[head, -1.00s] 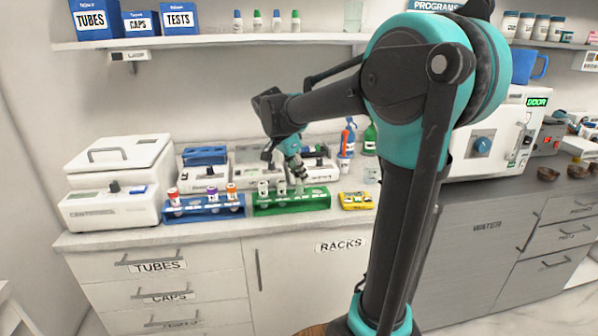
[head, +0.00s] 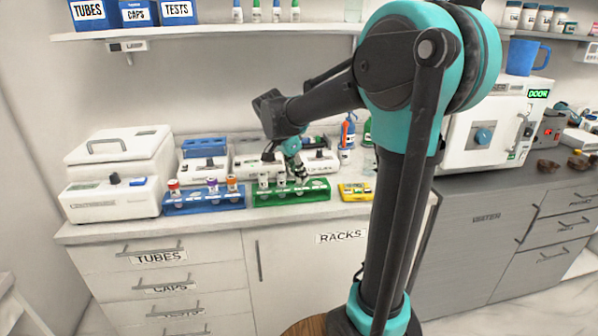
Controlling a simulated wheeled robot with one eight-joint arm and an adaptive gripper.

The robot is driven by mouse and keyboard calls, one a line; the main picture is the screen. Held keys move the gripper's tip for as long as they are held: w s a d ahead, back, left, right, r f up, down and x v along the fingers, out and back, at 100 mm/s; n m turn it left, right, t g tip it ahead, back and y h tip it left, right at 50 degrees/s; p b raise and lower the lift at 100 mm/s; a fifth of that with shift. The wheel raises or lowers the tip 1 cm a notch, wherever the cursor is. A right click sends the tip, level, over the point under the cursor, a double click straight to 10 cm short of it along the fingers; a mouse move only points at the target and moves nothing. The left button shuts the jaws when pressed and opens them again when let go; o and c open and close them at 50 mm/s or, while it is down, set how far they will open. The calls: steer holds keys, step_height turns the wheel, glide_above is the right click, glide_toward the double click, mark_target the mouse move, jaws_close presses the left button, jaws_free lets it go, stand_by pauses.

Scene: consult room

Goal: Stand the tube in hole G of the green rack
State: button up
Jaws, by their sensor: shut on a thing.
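The green rack (head: 290,196) stands near the counter's front edge. My gripper (head: 298,173) points down over the right half of the green rack. It is shut on a tube, which is small and mostly hidden behind the fingers. I cannot tell whether the tube's lower end is inside a hole. The hole letters are too small to read.
A blue rack (head: 204,203) with several capped tubes stands left of the green rack. A yellow box (head: 355,192) lies to its right. White devices (head: 262,160) stand behind, and a white centrifuge (head: 112,190) is at far left.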

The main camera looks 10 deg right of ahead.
steer(key=o, duration=1.1)
steer(key=shift+r, duration=0.1)
steer(key=v, duration=1.1)
steer(key=shift+a+r, duration=0.2)
steer(key=shift+r, duration=0.15)
steer(key=shift+s, duration=0.1)
